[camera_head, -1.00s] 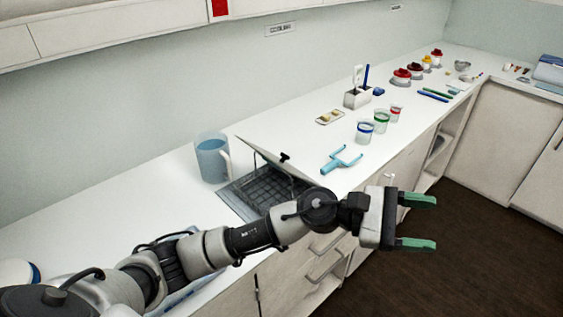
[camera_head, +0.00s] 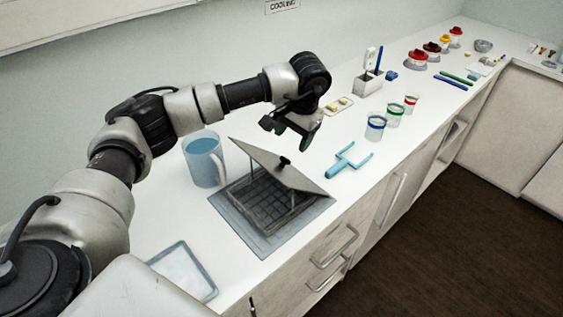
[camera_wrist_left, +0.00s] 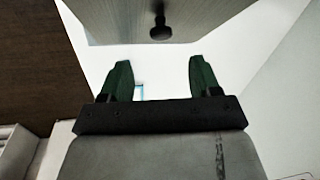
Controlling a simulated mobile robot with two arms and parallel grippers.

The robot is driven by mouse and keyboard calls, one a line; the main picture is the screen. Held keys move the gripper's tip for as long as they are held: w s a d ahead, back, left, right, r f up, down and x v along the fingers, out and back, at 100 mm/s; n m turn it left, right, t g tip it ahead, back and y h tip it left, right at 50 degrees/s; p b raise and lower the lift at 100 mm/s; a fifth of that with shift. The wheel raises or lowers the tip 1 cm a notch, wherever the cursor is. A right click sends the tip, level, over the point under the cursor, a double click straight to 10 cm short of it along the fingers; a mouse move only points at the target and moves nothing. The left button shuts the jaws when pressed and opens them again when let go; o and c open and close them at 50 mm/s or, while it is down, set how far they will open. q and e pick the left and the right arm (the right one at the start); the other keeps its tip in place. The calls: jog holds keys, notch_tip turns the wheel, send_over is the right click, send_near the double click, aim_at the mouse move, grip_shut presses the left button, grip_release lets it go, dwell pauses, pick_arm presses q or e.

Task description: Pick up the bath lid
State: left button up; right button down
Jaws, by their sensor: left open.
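The bath lid (camera_head: 268,163) is a grey slanted panel with a small black knob. It is propped tilted over a grey bath (camera_head: 243,213) with a dark grid inside. In the left wrist view the lid (camera_wrist_left: 108,22) shows at the top, its black knob (camera_wrist_left: 160,24) just beyond the fingertips and apart from them. My left gripper (camera_head: 289,136) is above and behind the lid, pointing down, with its green fingers apart and nothing between them. It also shows in the left wrist view (camera_wrist_left: 160,80). My right gripper is not seen.
A blue jug (camera_head: 203,160) stands left of the bath. A light blue forked tool (camera_head: 349,162) lies to its right, with small cups (camera_head: 375,127) beyond. A shallow tray (camera_head: 183,272) lies in front at left. Cabinets line the counter's front edge.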

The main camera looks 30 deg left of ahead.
aim_at(285, 158)
pick_arm(q)
jog(key=shift+a+f, duration=0.15)
jog(key=shift+f, duration=0.4)
jog(key=shift+w+a+f, duration=0.15)
jog(key=shift+f, duration=0.15)
jog(key=f+p, duration=0.1)
jog(key=f, duration=0.2)
jog(key=f+p, duration=0.1)
jog(key=shift+s+a+f+p, duration=0.15)
jog(key=shift+s+a+p, duration=0.15)
jog(key=shift+a+p, duration=0.1)
jog(key=shift+f, duration=0.3)
jog(key=shift+a+f, duration=0.1)
jog(key=shift+f, duration=0.05)
jog(key=shift+w, duration=0.1)
jog(key=c, duration=1)
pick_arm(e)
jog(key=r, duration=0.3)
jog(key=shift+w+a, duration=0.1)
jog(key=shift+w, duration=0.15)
